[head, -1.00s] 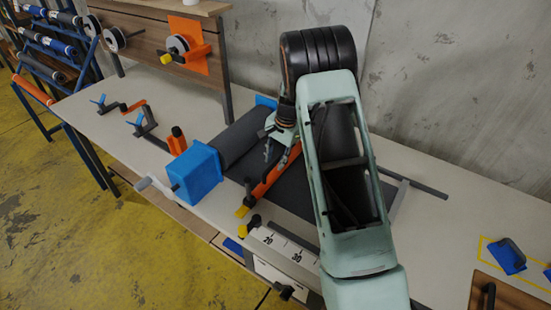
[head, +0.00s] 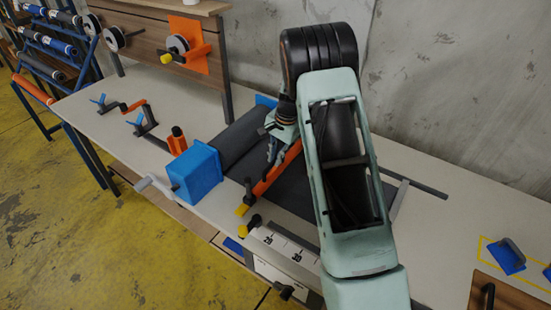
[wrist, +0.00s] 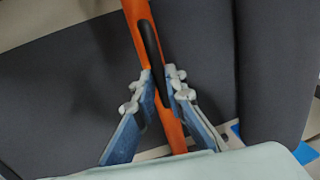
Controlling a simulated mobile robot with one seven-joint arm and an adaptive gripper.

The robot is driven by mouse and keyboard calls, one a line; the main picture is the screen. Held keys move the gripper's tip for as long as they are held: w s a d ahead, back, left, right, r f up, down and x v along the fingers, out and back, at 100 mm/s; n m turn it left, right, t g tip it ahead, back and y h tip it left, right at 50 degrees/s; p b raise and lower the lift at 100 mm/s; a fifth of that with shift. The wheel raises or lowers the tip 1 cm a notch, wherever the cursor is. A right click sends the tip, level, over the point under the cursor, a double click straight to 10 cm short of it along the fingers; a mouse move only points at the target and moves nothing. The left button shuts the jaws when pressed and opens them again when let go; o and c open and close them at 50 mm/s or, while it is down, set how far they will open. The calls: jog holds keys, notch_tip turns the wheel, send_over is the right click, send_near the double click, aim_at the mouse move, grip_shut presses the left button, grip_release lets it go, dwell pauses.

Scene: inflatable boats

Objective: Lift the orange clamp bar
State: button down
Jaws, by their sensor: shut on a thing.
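The orange clamp bar (head: 272,176) runs diagonally across dark grey fabric (head: 296,188), with a yellow end piece (head: 242,210) toward the bench's front. Its far end is hidden behind my arm. In the wrist view the bar (wrist: 172,122) passes between my fingers and has a black grip (wrist: 150,42) on it. My gripper (wrist: 158,82) is shut on the bar, with one blue-grey finger on each side; the fingers also show in the head view (head: 272,150). I cannot tell whether the bar is clear of the fabric.
A blue block-shaped housing (head: 195,172) with a crank stands left of the bar, beside a dark roll (head: 240,138). A ruler strip (head: 285,246) lies at the front edge. A concrete wall (head: 450,100) stands behind.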

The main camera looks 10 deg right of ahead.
notch_tip(320, 180, up, 7)
jog(key=shift+w+f+p, duration=0.15)
jog(key=shift+p, duration=0.6)
jog(key=c, duration=2)
grip_release()
jog(key=shift+o, duration=0.2)
notch_tip(320, 180, up, 12)
jog(key=s+d, duration=0.1)
jog(key=s, duration=0.1)
jog(key=shift+d+f, duration=0.15)
jog(key=shift+d, duration=0.2)
